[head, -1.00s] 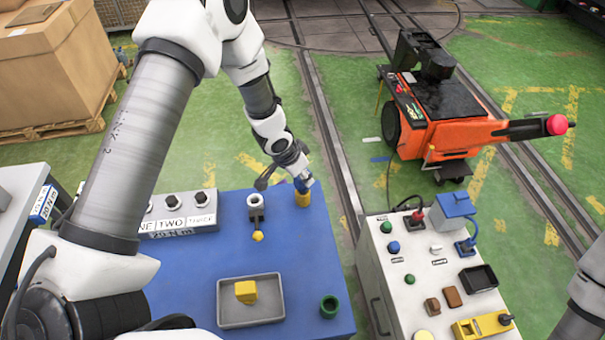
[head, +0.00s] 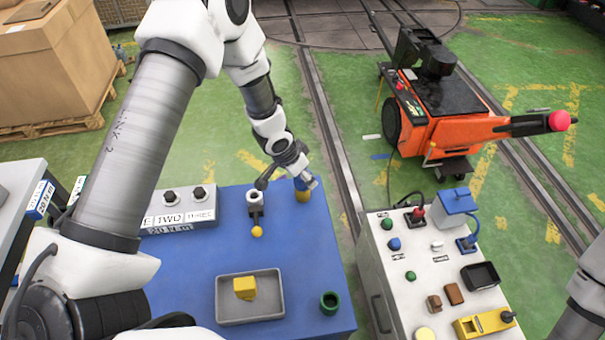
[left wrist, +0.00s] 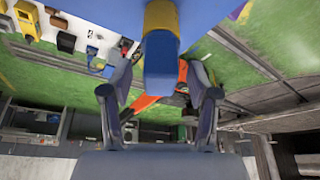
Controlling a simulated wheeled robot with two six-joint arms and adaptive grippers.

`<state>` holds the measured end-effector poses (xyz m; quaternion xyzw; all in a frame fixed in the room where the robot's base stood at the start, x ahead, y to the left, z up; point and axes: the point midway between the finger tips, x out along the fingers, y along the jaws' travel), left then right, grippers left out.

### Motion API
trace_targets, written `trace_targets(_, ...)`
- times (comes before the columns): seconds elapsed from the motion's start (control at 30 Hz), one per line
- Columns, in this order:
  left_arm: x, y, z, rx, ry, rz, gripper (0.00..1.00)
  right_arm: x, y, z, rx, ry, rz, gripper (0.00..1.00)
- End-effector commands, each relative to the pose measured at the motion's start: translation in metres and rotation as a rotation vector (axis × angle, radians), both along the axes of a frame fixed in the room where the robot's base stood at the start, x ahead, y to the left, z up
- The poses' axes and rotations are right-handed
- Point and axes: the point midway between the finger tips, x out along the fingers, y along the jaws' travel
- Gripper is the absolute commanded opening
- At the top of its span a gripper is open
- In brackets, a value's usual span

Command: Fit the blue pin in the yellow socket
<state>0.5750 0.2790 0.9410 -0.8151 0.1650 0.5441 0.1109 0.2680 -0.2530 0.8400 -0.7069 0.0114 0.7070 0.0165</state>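The yellow socket (head: 303,196) stands at the far right corner of the blue table. The blue pin (head: 298,184) is upright at its top, partly hidden by my left gripper (head: 313,183). In the left wrist view the blue pin (left wrist: 160,65) is in line with the yellow socket (left wrist: 162,18), its lower end in or against it; the seating depth is hidden. My left gripper's fingers (left wrist: 160,95) are spread on either side of the pin, with a gap on each side. My right gripper is out of view.
On the blue table (head: 190,255) are a grey tray (head: 282,298) with a yellow block (head: 244,288), a green ring-like cup (head: 329,303), a dark holder with a yellow ball (head: 256,231) and a labelled box (head: 180,222). A white control console (head: 385,262) stands to the right.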

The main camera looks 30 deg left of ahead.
Motion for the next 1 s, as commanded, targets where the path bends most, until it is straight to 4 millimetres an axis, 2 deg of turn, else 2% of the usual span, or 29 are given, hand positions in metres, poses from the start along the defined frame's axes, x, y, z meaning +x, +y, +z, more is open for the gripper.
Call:
trace_targets(0.27, -0.001, 0.001, 0.006, 0.0, -0.001, 0.001, 0.6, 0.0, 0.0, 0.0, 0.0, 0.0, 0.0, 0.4)
trace_targets(0.5, -0.017, 0.007, 0.048, -0.002, -0.002, 0.003, 0.6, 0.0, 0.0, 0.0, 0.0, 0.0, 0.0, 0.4)
trace_targets(0.63, -0.024, 0.01, 0.065, -0.001, -0.001, 0.001, 0.6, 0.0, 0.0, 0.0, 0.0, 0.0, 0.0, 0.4)
trace_targets(1.0, -0.027, 0.011, 0.069, 0.0, 0.001, 0.0, 0.6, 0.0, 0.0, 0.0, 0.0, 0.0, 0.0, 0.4)
